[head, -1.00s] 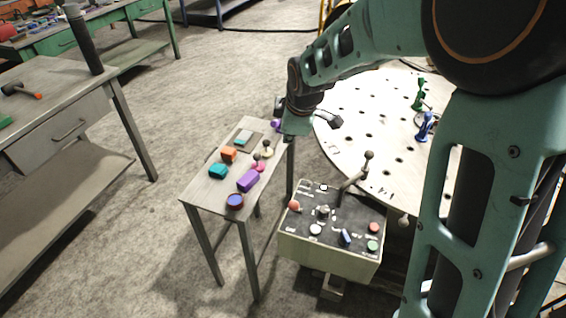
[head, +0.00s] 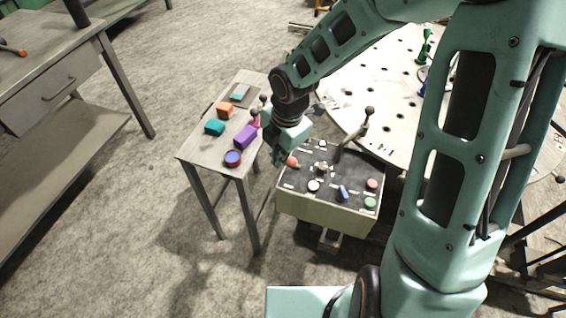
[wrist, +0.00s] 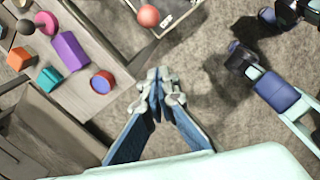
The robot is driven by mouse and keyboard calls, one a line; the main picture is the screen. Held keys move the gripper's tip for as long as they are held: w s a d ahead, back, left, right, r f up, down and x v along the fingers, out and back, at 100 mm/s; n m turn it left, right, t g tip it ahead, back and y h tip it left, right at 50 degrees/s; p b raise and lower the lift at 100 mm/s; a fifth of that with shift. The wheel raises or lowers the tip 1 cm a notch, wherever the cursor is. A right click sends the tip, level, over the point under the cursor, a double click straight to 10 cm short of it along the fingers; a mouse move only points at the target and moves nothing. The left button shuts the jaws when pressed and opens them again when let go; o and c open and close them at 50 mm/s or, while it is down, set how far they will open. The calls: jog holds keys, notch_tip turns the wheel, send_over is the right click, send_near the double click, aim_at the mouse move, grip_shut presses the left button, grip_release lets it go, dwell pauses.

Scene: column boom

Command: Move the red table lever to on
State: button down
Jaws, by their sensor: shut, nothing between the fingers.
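The red ball-topped lever (head: 292,161) stands at the left edge of the control panel (head: 330,207). In the wrist view its red ball (wrist: 148,15) is at the top edge, and its stem and label are too small to read. My gripper (head: 278,160) points down just left of the panel in the head view, close beside the red ball. In the wrist view my gripper (wrist: 157,78) is shut and empty, with floor beneath it and a clear gap in the picture between its fingertips and the ball.
A tall black-knobbed lever (head: 366,128), a blue switch (head: 342,193) and several round buttons share the panel. A perforated round table (head: 375,75) lies behind.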

aim_at(294, 164)
jog(key=w+d+f+b, duration=0.1)
jog(key=w+f, duration=0.2)
jog(key=f, duration=0.5)
jog(key=shift+w+d+f+b, duration=0.15)
jog(key=shift+w+d+b, duration=0.15)
jog(key=shift+w+d, duration=0.05)
